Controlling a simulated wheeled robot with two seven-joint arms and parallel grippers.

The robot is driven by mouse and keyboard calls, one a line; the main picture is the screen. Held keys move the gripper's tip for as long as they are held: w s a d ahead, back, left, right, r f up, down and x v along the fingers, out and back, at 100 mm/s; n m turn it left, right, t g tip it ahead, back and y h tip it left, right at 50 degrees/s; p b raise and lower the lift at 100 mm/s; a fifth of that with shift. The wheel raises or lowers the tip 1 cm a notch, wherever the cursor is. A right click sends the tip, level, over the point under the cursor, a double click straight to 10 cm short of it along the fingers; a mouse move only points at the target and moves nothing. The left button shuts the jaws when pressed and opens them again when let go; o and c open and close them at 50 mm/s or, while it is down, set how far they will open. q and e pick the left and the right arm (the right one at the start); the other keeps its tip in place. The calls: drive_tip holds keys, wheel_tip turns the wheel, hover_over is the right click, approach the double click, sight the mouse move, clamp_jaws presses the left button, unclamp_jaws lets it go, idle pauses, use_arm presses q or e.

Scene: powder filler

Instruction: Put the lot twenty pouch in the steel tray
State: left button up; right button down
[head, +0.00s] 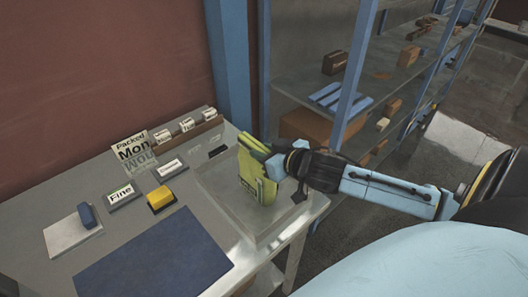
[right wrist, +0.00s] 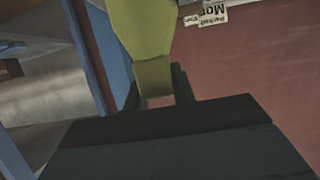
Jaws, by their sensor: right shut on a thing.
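A yellow-green pouch (head: 254,176) is held upright at the right end of the table, in front of my right gripper (head: 280,167). My right gripper is shut on the pouch's side. The pouch also fills the top of the right wrist view (right wrist: 143,28), where the gripper fingers (right wrist: 157,98) close on it. The steel tray (head: 222,208) lies on the table's right end, under and around the pouch's lower end. I cannot tell whether the pouch touches the tray floor. Its lot marking is too small to read. My left gripper is not in view.
A dark blue mat (head: 153,262) lies on the front of the table. A yellow block (head: 160,198), a "Fine" sign (head: 122,195), a "Packed Mon" card (head: 133,150) and a card rack (head: 176,132) stand left of the tray. A blue-posted shelf (head: 348,85) stands behind at the right.

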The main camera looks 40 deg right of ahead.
drive_tip(key=shift+w, duration=0.1)
drive_tip(key=c, duration=1.6)
unclamp_jaws()
drive_tip(key=shift+f, duration=0.1)
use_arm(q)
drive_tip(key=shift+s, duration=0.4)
use_arm(e)
drive_tip(key=o, duration=0.4)
drive_tip(key=shift+o, duration=0.2)
use_arm(q)
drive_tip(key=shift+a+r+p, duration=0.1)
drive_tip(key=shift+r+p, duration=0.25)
drive_tip(key=shift+p, duration=0.1)
use_arm(e)
drive_tip(key=v, duration=1.2)
